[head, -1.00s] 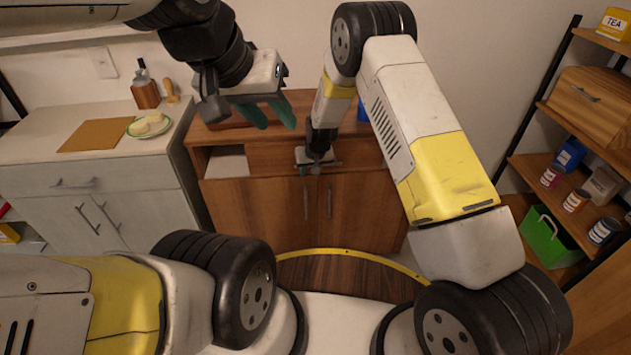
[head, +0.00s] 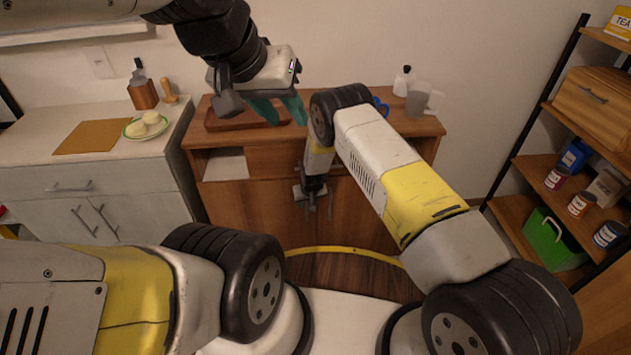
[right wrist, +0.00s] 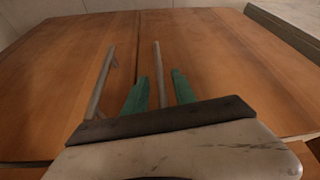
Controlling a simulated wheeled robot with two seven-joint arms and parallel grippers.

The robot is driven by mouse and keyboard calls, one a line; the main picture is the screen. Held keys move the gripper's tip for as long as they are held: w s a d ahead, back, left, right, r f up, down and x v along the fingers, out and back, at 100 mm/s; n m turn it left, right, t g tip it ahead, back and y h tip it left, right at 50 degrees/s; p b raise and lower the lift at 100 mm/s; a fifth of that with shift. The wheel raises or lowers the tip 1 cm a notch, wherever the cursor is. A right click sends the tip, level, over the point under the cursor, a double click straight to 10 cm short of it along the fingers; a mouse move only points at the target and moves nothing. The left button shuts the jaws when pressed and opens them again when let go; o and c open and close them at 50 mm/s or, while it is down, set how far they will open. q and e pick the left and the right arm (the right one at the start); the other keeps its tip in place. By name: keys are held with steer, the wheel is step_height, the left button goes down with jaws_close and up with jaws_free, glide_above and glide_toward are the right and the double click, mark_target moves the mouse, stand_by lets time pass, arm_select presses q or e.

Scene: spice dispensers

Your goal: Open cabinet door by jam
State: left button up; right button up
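The wooden cabinet (head: 255,215) stands ahead with two front doors and upright metal bar handles near the middle seam. My right gripper (head: 312,202) is at these handles in the head view and hides part of them; one handle (head: 330,206) shows just to its right. In the right wrist view my right gripper (right wrist: 160,92) is open, with one handle (right wrist: 157,65) between its green fingers, visible gaps on both sides. The other handle (right wrist: 101,84) lies outside, to the left. My left gripper (head: 279,110) is open and empty above the cabinet top. Both doors look shut.
A wooden tray (head: 225,122), a bottle (head: 402,82) and a clear jug (head: 420,100) stand on the cabinet. A white cabinet (head: 120,180) is at left. The right shelf holds jars (head: 556,179) and a green bin (head: 548,240). My right arm covers the cabinet's right side.

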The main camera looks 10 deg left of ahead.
steer(key=shift+x, duration=1.4)
jaws_close()
stand_by(0.4)
